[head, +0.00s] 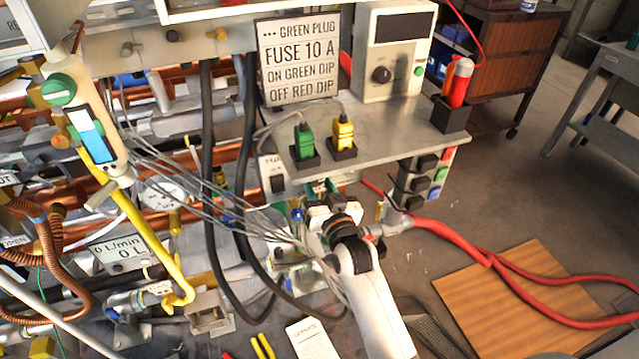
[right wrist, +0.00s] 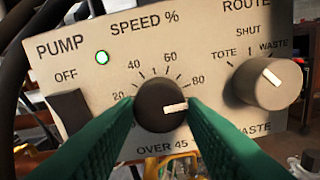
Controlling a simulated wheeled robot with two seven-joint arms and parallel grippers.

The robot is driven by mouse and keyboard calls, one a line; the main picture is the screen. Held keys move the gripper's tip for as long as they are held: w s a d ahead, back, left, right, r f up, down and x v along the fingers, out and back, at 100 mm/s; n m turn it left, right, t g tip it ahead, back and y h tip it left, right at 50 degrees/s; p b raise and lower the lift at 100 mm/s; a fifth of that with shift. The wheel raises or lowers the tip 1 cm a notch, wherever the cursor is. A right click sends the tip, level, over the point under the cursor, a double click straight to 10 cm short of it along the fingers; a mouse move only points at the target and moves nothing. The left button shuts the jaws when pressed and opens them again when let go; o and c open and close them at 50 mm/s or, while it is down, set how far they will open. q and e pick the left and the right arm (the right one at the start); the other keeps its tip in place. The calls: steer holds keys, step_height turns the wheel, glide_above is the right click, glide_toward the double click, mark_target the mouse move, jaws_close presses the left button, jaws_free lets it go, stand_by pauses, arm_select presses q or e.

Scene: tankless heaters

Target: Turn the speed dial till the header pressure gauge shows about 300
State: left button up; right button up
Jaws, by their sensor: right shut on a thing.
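The black speed dial (right wrist: 160,105) sits on the pump panel (right wrist: 75,75) under the words SPEED %. Its white mark points right, a little below the 80 label. My right gripper (right wrist: 164,108) has its green fingers on either side of the dial, shut on it. In the head view the same gripper (head: 322,190) reaches under the front edge of the bench, and the dial is hidden there. A round white gauge (head: 163,191) shows among the pipes at left; its reading is too small to tell, and I cannot tell whether it is the header gauge. My left gripper is out of view.
The route knob (right wrist: 266,82) is right of the dial, and a dark OFF switch (right wrist: 72,112) is left. Green (head: 304,142) and yellow (head: 343,133) plugs stand on the bench above my gripper. Thin grey cables and black hoses hang left of it. A red hose (head: 460,240) lies right.

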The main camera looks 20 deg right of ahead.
steer(key=o, duration=1)
steer(key=shift+s, duration=0.1)
steer(key=s, duration=1.1)
steer(key=shift+s+d, duration=0.2)
steer(key=shift+s, duration=0.2)
